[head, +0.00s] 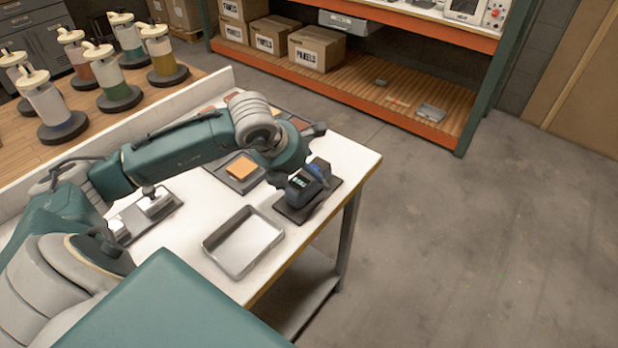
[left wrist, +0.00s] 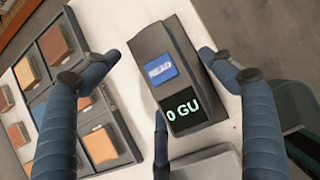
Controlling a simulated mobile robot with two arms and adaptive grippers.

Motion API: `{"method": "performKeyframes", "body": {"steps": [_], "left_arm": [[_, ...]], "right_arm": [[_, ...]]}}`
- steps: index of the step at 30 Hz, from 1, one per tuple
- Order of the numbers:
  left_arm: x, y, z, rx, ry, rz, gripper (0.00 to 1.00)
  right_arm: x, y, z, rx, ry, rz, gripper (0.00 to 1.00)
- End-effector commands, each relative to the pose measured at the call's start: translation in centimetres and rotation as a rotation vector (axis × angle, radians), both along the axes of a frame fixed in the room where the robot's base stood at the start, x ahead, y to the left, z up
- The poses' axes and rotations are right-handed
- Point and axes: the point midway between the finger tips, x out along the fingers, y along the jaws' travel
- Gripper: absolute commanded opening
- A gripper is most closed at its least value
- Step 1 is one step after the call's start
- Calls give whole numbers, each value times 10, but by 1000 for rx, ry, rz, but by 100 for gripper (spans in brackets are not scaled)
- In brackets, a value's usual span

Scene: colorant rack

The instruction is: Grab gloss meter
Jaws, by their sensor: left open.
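The gloss meter (head: 307,183) is a dark handheld device standing on a dark pad (head: 322,205) near the right edge of the white table. In the left wrist view the gloss meter (left wrist: 172,82) shows a blue READ button and a screen with "0 GU". My left gripper (head: 300,150) is just above and behind the meter in the head view. In the left wrist view its blue fingers (left wrist: 160,75) are open, spread on either side of the meter, not closed on it. My right gripper is not in view.
An empty grey tray (head: 243,242) lies in front of the meter. A panel tray with an orange tile (head: 241,168) lies to its left. Colorant canisters (head: 113,75) stand on the wooden counter behind. Shelving (head: 400,95) with boxes is at the back; the floor right of the table is clear.

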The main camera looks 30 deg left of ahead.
Motion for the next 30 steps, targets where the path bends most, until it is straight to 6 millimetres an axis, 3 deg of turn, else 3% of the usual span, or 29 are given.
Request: {"method": "performKeyframes", "body": {"steps": [8, 15, 18, 30], "left_arm": [[1, 0, -3, 1, 0, 0, 80], [1, 0, -3, 0, 0, -1, 32], [2, 0, -2, 0, -3, -1, 18], [3, 0, 9, 0, -6, 0, 18]], "right_arm": [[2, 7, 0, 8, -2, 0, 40], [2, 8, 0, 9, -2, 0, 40], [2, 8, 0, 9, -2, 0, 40], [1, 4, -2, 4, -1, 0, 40]]}}
